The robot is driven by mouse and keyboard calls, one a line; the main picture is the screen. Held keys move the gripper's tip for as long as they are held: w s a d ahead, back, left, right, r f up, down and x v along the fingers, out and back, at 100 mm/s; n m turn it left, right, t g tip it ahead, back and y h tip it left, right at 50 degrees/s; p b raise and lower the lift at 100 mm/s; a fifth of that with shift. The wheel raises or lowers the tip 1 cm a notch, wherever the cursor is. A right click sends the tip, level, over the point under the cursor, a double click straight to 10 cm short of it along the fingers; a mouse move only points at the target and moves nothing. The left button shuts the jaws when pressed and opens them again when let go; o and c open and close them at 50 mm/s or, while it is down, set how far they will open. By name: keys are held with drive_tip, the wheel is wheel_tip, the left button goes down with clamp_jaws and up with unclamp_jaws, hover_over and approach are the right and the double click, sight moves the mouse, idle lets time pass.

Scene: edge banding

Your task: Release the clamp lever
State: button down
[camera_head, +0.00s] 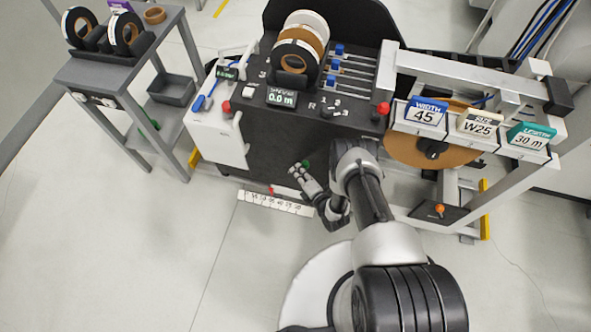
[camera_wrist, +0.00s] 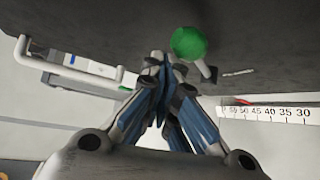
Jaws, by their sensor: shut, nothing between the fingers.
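A lever with a green ball knob (camera_wrist: 188,43) and a short pale stem stands at the dark panel in the wrist view; it looks like the clamp lever. The small marking beside it is unreadable. My gripper (camera_wrist: 163,62) is shut and empty, its fingertips just left of the knob in that view. I cannot tell whether they touch it. In the head view my gripper (camera_head: 297,169) is low at the front of the dark machine cabinet (camera_head: 290,133), beside the small green knob (camera_head: 306,163).
A white ruler scale (camera_head: 275,203) juts out below my gripper. A white side cabinet with a handle (camera_head: 218,138) is at left. The floor in front is open.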

drive_tip(key=shift+s+d+f, duration=0.15)
drive_tip(key=shift+d, duration=0.2)
drive_tip(key=shift+d, duration=0.15)
idle(0.3)
